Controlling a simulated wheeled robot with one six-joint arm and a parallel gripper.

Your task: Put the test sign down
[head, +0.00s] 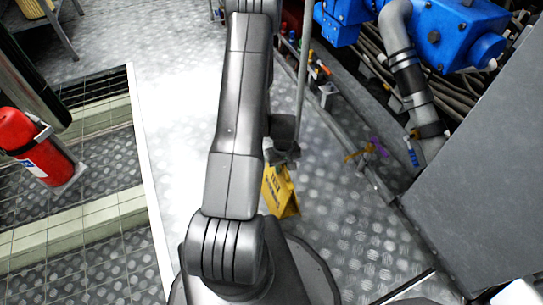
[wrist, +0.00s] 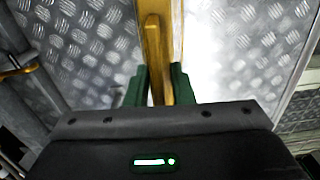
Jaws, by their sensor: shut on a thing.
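The test sign (head: 279,191) is a yellow folding sign with dark lettering. In the head view it is just right of my arm, over the metal tread-plate floor, partly hidden by the arm. I cannot tell whether it touches the floor. In the wrist view the yellow sign (wrist: 153,50) runs up from between the two green fingers. My gripper (wrist: 160,85) is shut on its top part; in the head view the gripper (head: 283,160) is mostly dark and small above the sign.
A red fire extinguisher (head: 35,148) stands at left by steps. Blue machinery (head: 440,30), a grey pipe (head: 408,75) and a grey cabinet (head: 470,170) fill the right. Tread-plate floor (head: 345,235) is open right of the sign.

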